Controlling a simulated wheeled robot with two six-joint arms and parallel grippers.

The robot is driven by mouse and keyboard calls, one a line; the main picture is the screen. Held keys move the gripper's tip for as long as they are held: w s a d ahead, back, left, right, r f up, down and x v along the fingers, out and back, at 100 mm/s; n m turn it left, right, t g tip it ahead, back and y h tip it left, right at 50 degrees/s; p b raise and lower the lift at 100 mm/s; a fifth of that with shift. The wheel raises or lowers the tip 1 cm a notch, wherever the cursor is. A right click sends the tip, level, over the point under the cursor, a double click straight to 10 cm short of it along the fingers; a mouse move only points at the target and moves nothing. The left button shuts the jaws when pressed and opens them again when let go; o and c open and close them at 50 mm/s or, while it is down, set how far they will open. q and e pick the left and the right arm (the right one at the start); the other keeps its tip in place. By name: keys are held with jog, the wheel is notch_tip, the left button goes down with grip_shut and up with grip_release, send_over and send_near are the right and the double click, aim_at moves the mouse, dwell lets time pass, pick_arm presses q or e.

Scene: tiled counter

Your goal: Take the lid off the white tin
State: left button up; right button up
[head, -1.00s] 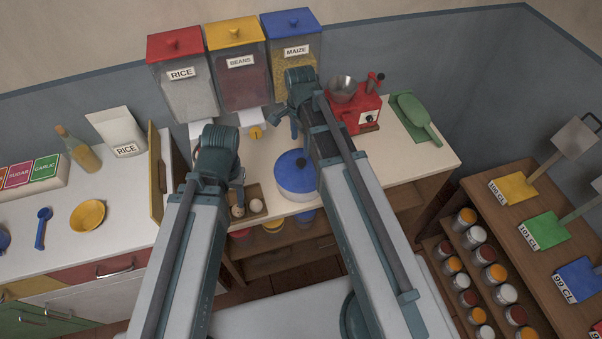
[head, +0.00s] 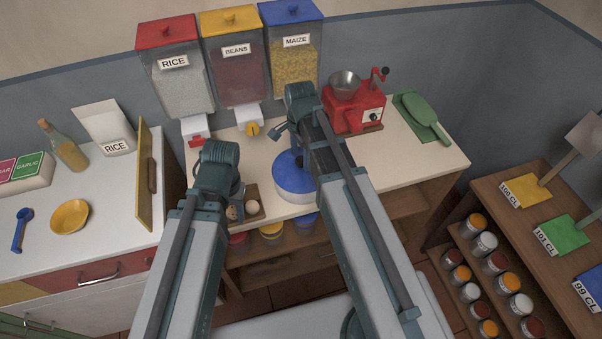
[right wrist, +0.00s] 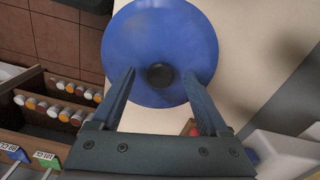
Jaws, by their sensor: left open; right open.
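The white tin (head: 298,196) stands upright on the counter with its blue lid (head: 284,176) on. In the head view the right arm hides part of the tin. My left gripper (head: 236,206) is open beside the small brown egg tray (head: 249,190), left of the tin.
A red grinder (head: 354,112) stands behind and right of the tin, with a green scoop (head: 420,112) beyond it. Rice, beans and maize dispensers (head: 237,75) stand along the wall. The counter (head: 400,160) right of the tin is clear.

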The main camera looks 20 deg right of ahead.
jog(key=shift+f+b, duration=0.3)
jog(key=shift+f, duration=0.45)
jog(key=shift+r, duration=0.1)
grip_shut()
